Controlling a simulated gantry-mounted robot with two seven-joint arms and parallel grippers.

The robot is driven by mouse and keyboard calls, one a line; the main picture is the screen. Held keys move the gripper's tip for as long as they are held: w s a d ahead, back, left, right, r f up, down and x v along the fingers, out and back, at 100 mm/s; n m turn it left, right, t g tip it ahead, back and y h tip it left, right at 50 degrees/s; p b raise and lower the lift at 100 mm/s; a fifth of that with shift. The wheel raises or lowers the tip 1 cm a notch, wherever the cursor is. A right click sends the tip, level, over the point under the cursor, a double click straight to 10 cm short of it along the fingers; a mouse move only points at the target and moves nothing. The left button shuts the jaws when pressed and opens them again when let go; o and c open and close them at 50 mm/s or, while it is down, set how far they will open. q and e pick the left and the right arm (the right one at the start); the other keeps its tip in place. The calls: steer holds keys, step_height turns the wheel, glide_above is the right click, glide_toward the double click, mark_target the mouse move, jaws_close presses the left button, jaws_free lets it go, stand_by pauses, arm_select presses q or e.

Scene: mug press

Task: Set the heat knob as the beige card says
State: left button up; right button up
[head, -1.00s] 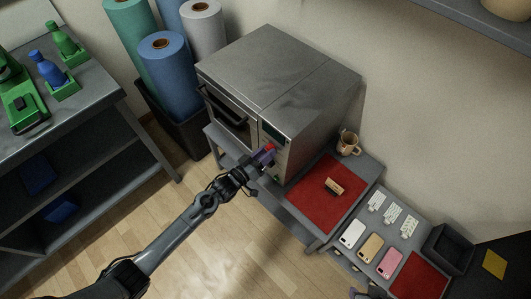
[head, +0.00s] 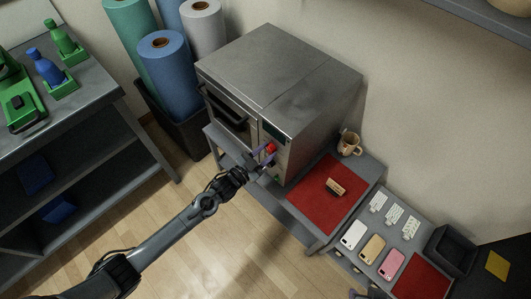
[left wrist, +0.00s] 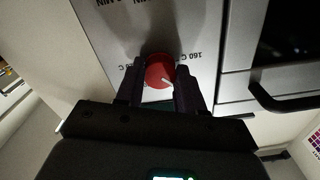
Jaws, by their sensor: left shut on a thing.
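The grey oven (head: 305,90) stands on a low grey table, with a red heat knob (head: 270,148) on its front panel. My left gripper (head: 264,159) is at this knob. In the left wrist view the red knob (left wrist: 157,68) sits between the two dark fingers of my left gripper (left wrist: 159,84), which is shut on it. The knob's white mark points to the lower right of that view. An upside-down "160 C" shows right of it; other markings are partly hidden. The beige card (head: 335,187) stands on a red mat; its writing is too small to read.
A beige mug (head: 349,143) stands behind the red mat (head: 312,205). Phones and white cards lie on the lower table at right, near a dark bin (head: 449,248). The oven's door handle (left wrist: 285,101) is close to my left gripper. Open floor lies in front.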

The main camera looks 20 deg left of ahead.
arm_select(q)
steer(key=m, duration=0.5)
steer(key=shift+m+b, duration=0.4)
steer(key=m, duration=0.4)
steer(key=shift+b, duration=0.3)
steer(key=m, duration=0.5)
steer(key=shift+r, duration=0.1)
steer(key=m, duration=0.4)
steer(key=shift+b, duration=0.35)
steer(key=o, duration=1)
steer(key=shift+o, duration=0.2)
steer(key=shift+s, duration=0.1)
